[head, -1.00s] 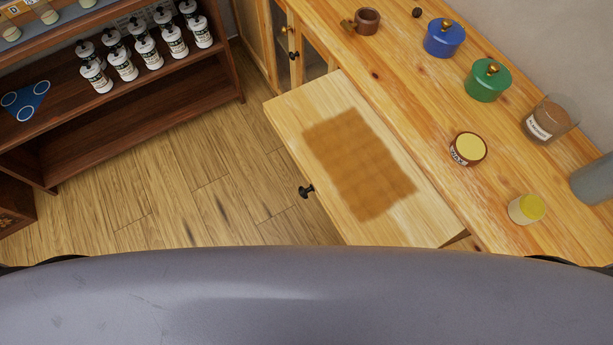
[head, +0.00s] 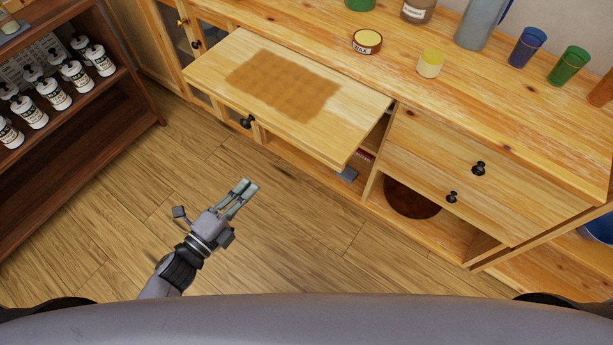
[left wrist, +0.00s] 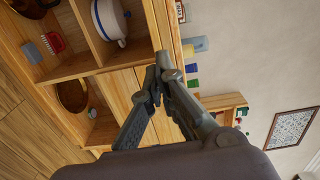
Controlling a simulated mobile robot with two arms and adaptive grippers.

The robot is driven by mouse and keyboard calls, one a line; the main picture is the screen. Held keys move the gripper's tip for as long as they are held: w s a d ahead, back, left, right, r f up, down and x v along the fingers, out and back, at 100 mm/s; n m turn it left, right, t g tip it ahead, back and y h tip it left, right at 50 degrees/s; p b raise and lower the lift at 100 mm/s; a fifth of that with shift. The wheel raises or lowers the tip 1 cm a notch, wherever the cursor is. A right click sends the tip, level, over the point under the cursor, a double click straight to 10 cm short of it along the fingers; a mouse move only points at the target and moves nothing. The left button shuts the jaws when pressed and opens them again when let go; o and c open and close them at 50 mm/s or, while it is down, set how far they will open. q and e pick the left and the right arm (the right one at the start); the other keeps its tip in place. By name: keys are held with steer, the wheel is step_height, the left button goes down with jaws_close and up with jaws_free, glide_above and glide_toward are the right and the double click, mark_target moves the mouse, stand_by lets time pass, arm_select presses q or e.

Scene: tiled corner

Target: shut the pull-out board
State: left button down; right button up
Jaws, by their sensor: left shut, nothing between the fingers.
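The pull-out board (head: 355,115) is pale wood with a darker brown patch on top, in the head view. It sticks out from the wooden cabinet under the countertop. A black knob (head: 247,121) sits on its front edge. My left gripper (head: 243,188) is shut and empty, over the floor in front of the board. It is apart from the board, below the knob in the picture. The left wrist view shows its fingers (left wrist: 160,75) close together, with cabinet shelves behind them. I cannot pick out the board for sure there. My right gripper is not in view.
The countertop (head: 480,105) holds a labelled tin (head: 367,41), a yellow-topped jar (head: 430,63) and cups. Closed drawers (head: 477,168) are right of the board. A dark shelf unit (head: 120,110) with white bottles stands at left. The floor (head: 310,235) between is clear.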

arm_select(q)
steer(key=p, duration=0.1)
glide_toward(292, 139)
steer(key=p+x, duration=0.1)
steer(key=x, duration=0.5)
steer(key=shift+w+d, duration=0.15)
steer(key=shift+w, duration=0.05)
steer(key=shift+w+d+p, duration=0.1)
steer(key=shift+w+p, duration=0.05)
steer(key=shift+p, duration=0.15)
steer(key=shift+w+d, duration=0.1)
steer(key=shift+w, duration=0.05)
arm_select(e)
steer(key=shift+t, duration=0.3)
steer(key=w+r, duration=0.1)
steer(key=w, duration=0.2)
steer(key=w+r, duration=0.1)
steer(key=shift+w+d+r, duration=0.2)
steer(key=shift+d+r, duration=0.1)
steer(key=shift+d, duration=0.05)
